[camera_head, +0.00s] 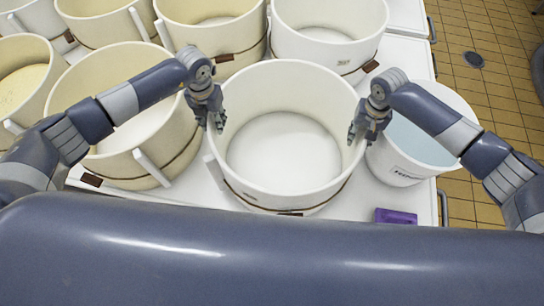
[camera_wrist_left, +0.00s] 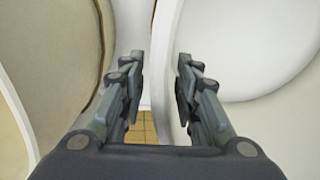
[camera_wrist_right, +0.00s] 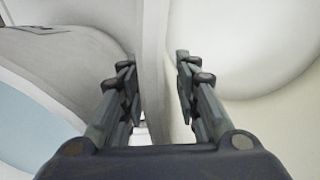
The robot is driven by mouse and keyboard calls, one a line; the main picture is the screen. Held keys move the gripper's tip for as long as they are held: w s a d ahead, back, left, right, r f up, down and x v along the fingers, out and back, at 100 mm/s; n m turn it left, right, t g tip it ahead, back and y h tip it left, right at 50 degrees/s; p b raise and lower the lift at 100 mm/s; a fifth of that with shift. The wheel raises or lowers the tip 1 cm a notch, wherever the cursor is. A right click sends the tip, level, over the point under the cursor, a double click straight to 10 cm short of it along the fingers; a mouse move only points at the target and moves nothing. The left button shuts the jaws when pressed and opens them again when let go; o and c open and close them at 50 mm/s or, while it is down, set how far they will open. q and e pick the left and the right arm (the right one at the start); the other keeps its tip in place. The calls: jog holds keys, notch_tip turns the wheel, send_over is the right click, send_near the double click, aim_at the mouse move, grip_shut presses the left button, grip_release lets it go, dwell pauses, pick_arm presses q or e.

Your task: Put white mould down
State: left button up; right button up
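The white mould (camera_head: 285,190) is a large round tub, empty inside, on the white table in the middle of the head view. My left gripper (camera_head: 213,118) is at its left rim. In the left wrist view my left gripper (camera_wrist_left: 160,85) has its fingers apart on either side of the mould's wall (camera_wrist_left: 162,60). My right gripper (camera_head: 357,132) is at the right rim. In the right wrist view my right gripper (camera_wrist_right: 156,85) also has its fingers apart, with the wall (camera_wrist_right: 154,40) between them. Neither gripper visibly pinches the wall.
Cream moulds stand close on the left (camera_head: 140,150) and behind (camera_head: 215,30), another white one (camera_head: 325,35) at the back. A white bucket (camera_head: 400,170) with bluish liquid is close on the right. A purple object (camera_head: 395,216) lies at the table's front right. Tiled floor is beyond.

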pick_arm(q)
notch_tip(320, 180, up, 12)
jog(key=shift+f, duration=0.1)
pick_arm(e)
notch_tip(320, 180, up, 12)
dwell(0.8)
pick_arm(q)
jog(key=shift+r, duration=0.2)
